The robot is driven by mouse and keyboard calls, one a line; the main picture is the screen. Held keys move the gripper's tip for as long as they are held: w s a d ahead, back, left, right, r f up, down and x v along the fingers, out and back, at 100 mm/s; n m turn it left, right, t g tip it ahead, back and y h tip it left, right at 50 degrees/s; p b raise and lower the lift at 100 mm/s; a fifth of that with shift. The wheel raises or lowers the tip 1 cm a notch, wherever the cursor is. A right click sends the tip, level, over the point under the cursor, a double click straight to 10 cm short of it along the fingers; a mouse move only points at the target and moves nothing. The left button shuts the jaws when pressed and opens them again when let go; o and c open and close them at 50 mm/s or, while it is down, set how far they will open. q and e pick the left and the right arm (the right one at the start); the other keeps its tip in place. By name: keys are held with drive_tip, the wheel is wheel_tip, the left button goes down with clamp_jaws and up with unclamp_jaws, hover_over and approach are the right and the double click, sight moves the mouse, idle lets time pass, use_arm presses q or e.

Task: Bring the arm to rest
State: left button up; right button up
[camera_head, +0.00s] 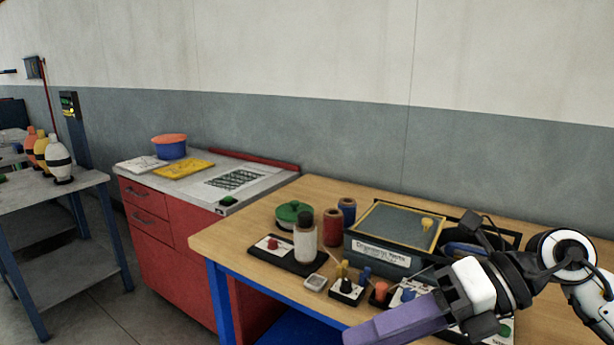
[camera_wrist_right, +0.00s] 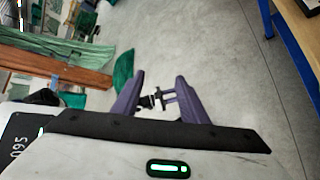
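My right arm comes in from the right in the head view, in front of the wooden workbench (camera_head: 225,240). Its gripper (camera_head: 362,338) has purple fingers pointing left and slightly down, overlapping the bench's front edge in the picture. In the right wrist view the gripper's two fingers (camera_wrist_right: 160,76) stand apart over grey floor. A small dark and white piece shows between them lower down; I cannot tell what it is. I see nothing clearly gripped. My left gripper is in neither view.
On the bench are a labelled grey box (camera_head: 381,257), spools (camera_head: 305,243), a green lid (camera_head: 293,214) and small blocks. A red cabinet (camera_head: 160,250) stands left of it. Green netting (camera_wrist_right: 75,48) and a wooden beam (camera_wrist_right: 55,68) show in the wrist view.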

drive_tip(key=a+r+m+t+y, duration=0.1)
drive_tip(key=a+r+m+y, duration=0.1)
drive_tip(key=a+m+y, duration=0.4)
drive_tip(key=w+d+f+m+t+h, duration=0.3)
drive_tip(key=d+f+m+t+h, duration=0.2)
drive_tip(key=f+m+t, duration=0.55)
drive_tip(key=w+d+f+m+t+h, duration=0.2)
drive_tip(key=d+f+m+t+h, duration=0.4)
drive_tip(key=m, duration=0.8)
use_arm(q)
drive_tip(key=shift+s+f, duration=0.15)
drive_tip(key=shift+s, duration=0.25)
use_arm(e)
drive_tip(key=s+d+f+m+g+h, duration=0.1)
drive_tip(key=s+f+m+g, duration=0.3)
drive_tip(key=s+f, duration=0.5)
drive_tip(key=s+d+f+m+g+h, duration=0.2)
drive_tip(key=s+f, duration=0.8)
drive_tip(key=f, duration=0.7)
drive_tip(key=m+g+h, duration=0.1)
drive_tip(key=m+g, duration=0.1)
drive_tip(key=g, duration=0.1)
drive_tip(key=shift+f+h, duration=0.25)
drive_tip(key=shift+h, duration=0.05)
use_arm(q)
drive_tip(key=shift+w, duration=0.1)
use_arm(e)
drive_tip(key=shift+m, duration=0.25)
